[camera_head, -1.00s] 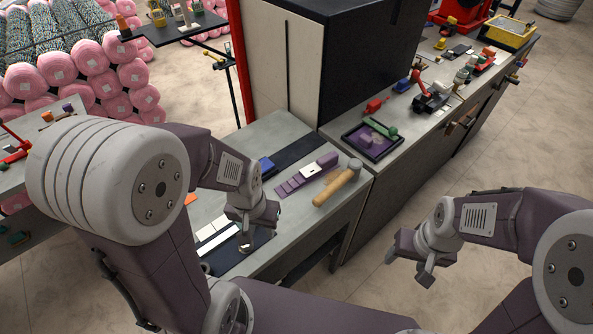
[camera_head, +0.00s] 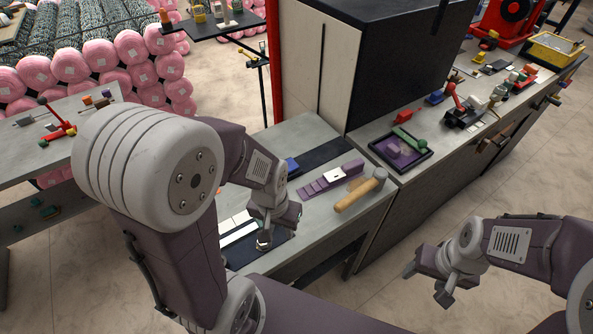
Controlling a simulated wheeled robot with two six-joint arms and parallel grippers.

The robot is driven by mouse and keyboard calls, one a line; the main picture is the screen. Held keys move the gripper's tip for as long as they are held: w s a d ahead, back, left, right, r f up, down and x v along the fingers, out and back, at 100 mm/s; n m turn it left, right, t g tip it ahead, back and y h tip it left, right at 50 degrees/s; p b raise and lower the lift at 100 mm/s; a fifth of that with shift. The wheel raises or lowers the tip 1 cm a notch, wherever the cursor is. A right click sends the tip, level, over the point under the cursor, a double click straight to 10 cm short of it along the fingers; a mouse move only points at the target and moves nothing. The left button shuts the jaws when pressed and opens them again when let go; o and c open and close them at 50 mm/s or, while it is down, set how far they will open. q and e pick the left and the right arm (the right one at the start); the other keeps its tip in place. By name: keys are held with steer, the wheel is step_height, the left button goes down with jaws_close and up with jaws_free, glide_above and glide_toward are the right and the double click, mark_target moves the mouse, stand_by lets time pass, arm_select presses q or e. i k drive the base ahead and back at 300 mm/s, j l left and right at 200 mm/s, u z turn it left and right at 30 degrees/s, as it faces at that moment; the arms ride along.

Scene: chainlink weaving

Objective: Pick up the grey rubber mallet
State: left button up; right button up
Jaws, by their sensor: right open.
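The grey rubber mallet (camera_head: 361,190) lies on the grey bench (camera_head: 318,228), its wooden handle pointing lower left and its grey head at the upper right, near the bench's right edge. My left gripper (camera_head: 268,238) is over the bench's dark mat, to the left of the mallet and apart from it. Its fingers are small and partly hidden, so I cannot tell its opening. My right gripper (camera_head: 426,284) is open and empty over the floor, to the lower right of the mallet, well apart from it.
A purple stepped block (camera_head: 325,183) lies just behind the mallet. A dark tray (camera_head: 379,153) with a green-handled tool (camera_head: 408,139) stands on the right-hand counter. A black cabinet (camera_head: 405,60) rises behind the bench. The floor around my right gripper is clear.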

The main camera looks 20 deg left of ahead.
mark_target(377, 182)
steer(key=i+l+u, duration=0.2)
steer(key=l+u, duration=0.25)
steer(key=i+l+u, duration=0.15)
steer(key=u, duration=0.35)
steer(key=l+u, duration=0.95)
steer(key=k+l+u, duration=0.15)
steer(key=l+u, duration=0.3)
